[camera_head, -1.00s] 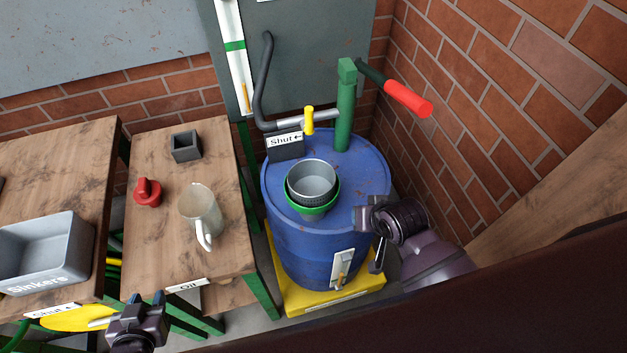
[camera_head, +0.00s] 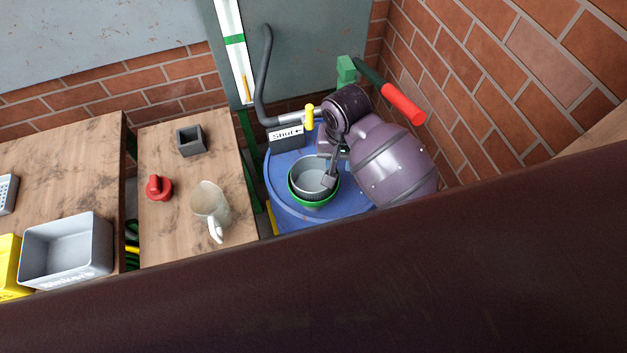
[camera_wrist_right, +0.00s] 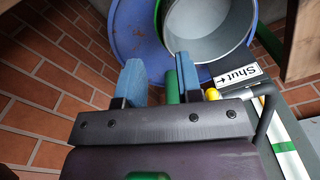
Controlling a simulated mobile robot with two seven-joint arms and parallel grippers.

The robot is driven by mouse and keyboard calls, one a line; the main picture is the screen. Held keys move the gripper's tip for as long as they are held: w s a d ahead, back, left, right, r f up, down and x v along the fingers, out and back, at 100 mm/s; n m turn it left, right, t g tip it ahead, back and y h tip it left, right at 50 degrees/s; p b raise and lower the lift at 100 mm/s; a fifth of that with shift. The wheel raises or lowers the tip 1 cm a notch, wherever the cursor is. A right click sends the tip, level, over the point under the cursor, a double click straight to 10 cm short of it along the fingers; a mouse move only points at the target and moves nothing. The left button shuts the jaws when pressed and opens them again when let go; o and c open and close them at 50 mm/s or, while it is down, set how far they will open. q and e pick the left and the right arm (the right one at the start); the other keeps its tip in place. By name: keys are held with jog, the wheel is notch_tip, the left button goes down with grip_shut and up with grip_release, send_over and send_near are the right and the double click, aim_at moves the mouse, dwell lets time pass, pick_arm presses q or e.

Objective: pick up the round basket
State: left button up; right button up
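The round basket (camera_head: 309,174) is a grey, open-topped round container. It sits in a green-rimmed funnel (camera_head: 313,205) on top of the blue barrel (camera_head: 353,205). My right gripper (camera_head: 331,170) is at the basket's right rim, with a fingertip overlapping the basket's opening in the head view. In the right wrist view the two fingers of my right gripper (camera_wrist_right: 157,68) are apart, and the basket (camera_wrist_right: 208,35) lies just beyond the right-hand finger. I cannot tell whether a finger touches the rim. My left gripper is out of view.
A green pump post (camera_head: 346,70) with a red-handled lever (camera_head: 403,103) stands behind my right arm, near the brick wall. A "Shut" sign (camera_head: 286,137) is behind the basket. A wooden table (camera_head: 173,222) at left holds a jug (camera_head: 209,203), a red knob (camera_head: 159,188) and a dark square box (camera_head: 190,140).

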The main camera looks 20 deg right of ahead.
jog(key=shift+w+a+f, duration=0.15)
jog(key=shift+f, duration=1.7)
jog(key=shift+w+a+f, duration=0.1)
jog(key=shift+a+f, duration=0.05)
jog(key=shift+f, duration=1.65)
jog(key=shift+c, duration=0.2)
grip_shut()
